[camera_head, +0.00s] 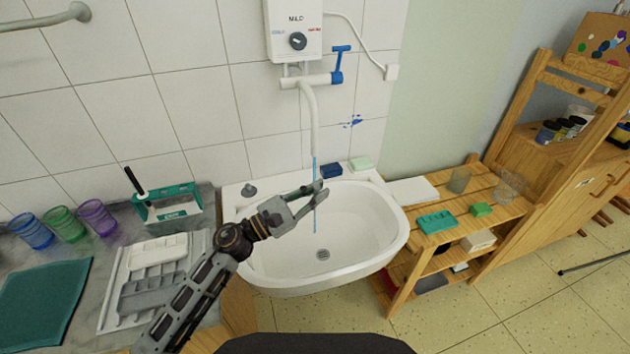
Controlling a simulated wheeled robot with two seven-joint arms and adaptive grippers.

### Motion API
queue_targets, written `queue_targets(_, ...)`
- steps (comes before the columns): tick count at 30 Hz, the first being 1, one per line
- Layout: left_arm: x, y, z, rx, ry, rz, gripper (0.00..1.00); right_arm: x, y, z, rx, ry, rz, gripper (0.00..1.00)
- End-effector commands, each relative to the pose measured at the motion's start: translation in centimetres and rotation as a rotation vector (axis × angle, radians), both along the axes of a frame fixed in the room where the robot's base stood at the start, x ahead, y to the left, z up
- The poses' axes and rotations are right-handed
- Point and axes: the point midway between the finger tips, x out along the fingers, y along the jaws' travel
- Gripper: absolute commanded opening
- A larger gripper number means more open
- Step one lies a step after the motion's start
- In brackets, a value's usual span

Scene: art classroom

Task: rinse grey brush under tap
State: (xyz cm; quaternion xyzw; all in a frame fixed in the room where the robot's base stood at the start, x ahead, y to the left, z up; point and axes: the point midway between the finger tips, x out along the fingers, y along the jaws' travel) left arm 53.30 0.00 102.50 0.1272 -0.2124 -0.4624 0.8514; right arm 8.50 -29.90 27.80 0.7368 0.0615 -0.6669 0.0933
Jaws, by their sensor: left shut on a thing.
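My left gripper (318,191) is over the white sink basin (370,220), its fingers shut on a thin brush (291,191). Only a short, thin stretch of the brush shows beside the fingers; its bristles cannot be made out clearly. The white tap (313,115) comes down from the water heater (296,30) on the wall. A thin blue stream of water (314,222) falls from the spout into the basin, passing right by the fingertips. Whether it strikes the bristles cannot be told. My right gripper is not in view.
A blue block (331,171) and a pale green block (361,163) lie on the sink's back rim. Left are coloured cups (64,223), a teal caddy (170,204) and a grey tray (152,284). A wooden shelf (462,208) with glasses stands right.

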Motion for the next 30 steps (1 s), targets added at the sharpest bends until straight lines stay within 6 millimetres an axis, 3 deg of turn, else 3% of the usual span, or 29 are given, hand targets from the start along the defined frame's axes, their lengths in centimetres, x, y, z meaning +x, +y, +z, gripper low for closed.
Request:
queue_targets(10,-0.9,0.0,0.7,0.001,0.000,0.001,0.00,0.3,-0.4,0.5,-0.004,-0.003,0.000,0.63)
queue_targets(18,-2.3,-0.1,1.6,0.000,-0.001,-0.001,0.00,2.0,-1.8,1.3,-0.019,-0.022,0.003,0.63)
queue_targets(30,-4.3,-0.2,3.0,-0.001,0.000,-0.002,0.00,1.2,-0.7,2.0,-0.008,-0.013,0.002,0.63)
